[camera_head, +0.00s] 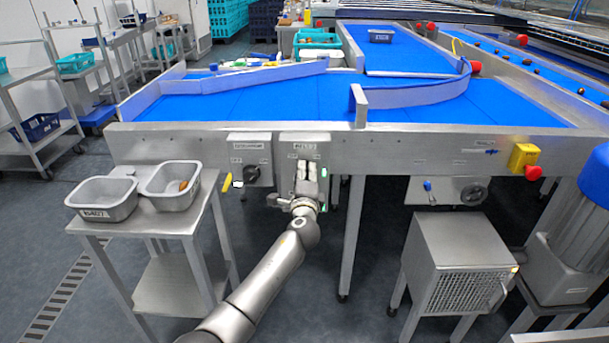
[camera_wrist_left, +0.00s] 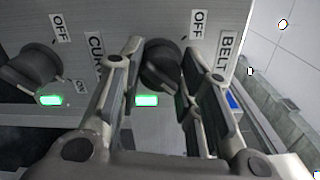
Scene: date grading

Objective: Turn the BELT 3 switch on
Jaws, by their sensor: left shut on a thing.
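The dark round BELT switch (camera_wrist_left: 160,62) sits on a steel panel in the left wrist view, next to an OFF label (camera_wrist_left: 198,23) and a BELT label (camera_wrist_left: 228,48); the number is cut off. My left gripper (camera_head: 306,172) is at the front of the switch box (camera_head: 304,143) in the head view. In the wrist view, its fingers (camera_wrist_left: 168,95) stand on either side of the BELT knob and are shut on it. They hide part of the knob, so I cannot tell its exact setting. A green lamp (camera_wrist_left: 147,100) beside it is lit. My right gripper is not in view.
A second dark knob (camera_wrist_left: 35,68) with its own lit green lamp (camera_wrist_left: 50,100) is beside it. Another switch box (camera_head: 250,145) is left of my gripper. A steel stand (camera_head: 150,222) with two trays is at left, a steel cabinet (camera_head: 458,240) at right.

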